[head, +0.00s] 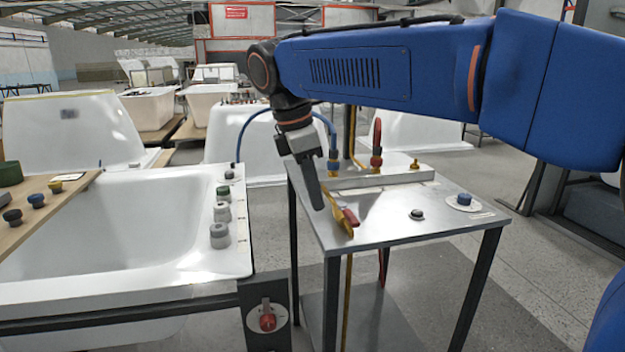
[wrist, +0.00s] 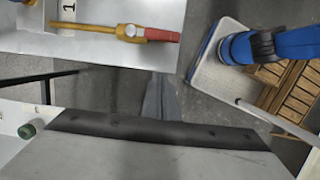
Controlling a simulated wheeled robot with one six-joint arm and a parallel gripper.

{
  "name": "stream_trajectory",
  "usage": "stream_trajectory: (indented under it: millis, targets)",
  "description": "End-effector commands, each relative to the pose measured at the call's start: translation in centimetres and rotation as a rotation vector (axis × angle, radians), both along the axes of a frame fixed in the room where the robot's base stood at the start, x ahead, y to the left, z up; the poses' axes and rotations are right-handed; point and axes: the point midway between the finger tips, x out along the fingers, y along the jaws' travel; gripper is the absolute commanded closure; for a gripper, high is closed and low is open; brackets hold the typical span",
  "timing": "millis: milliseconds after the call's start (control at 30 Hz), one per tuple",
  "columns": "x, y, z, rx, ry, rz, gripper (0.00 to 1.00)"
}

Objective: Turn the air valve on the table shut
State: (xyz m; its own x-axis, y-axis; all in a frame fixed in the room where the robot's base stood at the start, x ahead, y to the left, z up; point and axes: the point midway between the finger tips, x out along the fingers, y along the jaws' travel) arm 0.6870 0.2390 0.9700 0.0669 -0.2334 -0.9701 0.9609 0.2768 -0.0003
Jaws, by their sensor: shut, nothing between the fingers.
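A yellow valve with a red handle (head: 350,217) sits by the left front edge of the metal table (head: 430,215). In the wrist view its brass-coloured body (wrist: 128,32) joins a yellow pipe, and the red handle (wrist: 162,35) points along the pipe's line. No label names it as the air valve. My gripper (head: 319,206) points down beside it, just left of the yellow part. Its fingers are shut and empty. In the wrist view the shut fingers (wrist: 158,78) appear below the valve, apart from it in the picture. Contact cannot be told from the head view.
Blue (head: 333,160) and red (head: 376,155) hose fittings stand on a bar at the table's back. Small knobs (head: 417,214) and (head: 464,200) sit on the right. A white tub (head: 110,240) with knobs along its rim stands close on the left. A numbered plate (wrist: 69,10) is near the pipe.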

Motion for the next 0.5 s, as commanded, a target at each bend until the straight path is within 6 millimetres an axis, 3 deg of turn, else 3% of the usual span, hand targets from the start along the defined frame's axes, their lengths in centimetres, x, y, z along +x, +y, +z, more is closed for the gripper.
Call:
stream_trajectory:
  millis: [233, 500]
  targets:
    - [0.2, -1.1, -4.3, -0.001, 0.001, -0.001, 1.00]
    - [1.2, -4.2, -3.9, 0.001, -0.001, -0.002, 1.00]
